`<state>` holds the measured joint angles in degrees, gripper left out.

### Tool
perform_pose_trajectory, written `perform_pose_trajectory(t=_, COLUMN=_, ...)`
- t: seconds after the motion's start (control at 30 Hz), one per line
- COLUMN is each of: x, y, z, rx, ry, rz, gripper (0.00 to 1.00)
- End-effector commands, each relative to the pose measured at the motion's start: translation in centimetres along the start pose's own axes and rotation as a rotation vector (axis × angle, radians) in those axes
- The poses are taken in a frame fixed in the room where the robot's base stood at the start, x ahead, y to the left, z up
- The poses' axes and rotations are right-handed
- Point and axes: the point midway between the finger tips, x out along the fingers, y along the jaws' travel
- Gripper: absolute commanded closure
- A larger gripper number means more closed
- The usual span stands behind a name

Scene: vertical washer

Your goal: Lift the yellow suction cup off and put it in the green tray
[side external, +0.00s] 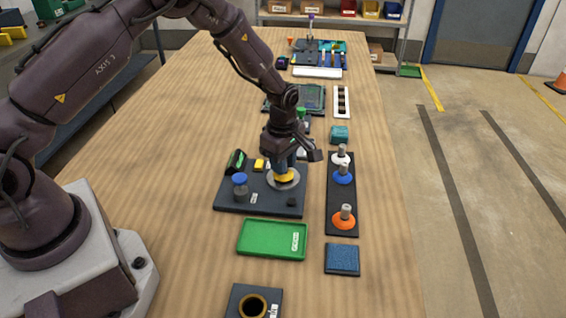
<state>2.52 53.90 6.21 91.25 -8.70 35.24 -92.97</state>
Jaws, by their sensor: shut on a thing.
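The yellow suction cup (284,177) is at a round pale metal disc (294,184) on the dark base plate (228,202). My gripper (285,166) points down right above the cup and is shut on it; the fingers hide its upper part. Whether the cup still touches the disc cannot be told. The green tray (265,242) lies flat on the table in front of the base plate, empty apart from a white label at its right side.
A jar with a blue lid (240,186) stands on the plate left of my gripper. A dark rack with white, blue and orange knobbed pieces (342,205) stands to the right. A blue pad (342,259) lies right of the tray.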

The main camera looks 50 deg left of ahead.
Motion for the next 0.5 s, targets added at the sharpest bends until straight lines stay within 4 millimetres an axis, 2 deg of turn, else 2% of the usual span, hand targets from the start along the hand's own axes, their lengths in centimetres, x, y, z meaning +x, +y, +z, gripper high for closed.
perform_pose_trajectory(t=0.5, x=-2.2, y=0.0, z=0.0, rx=0.001, ry=0.0, rz=0.002, gripper=1.0)
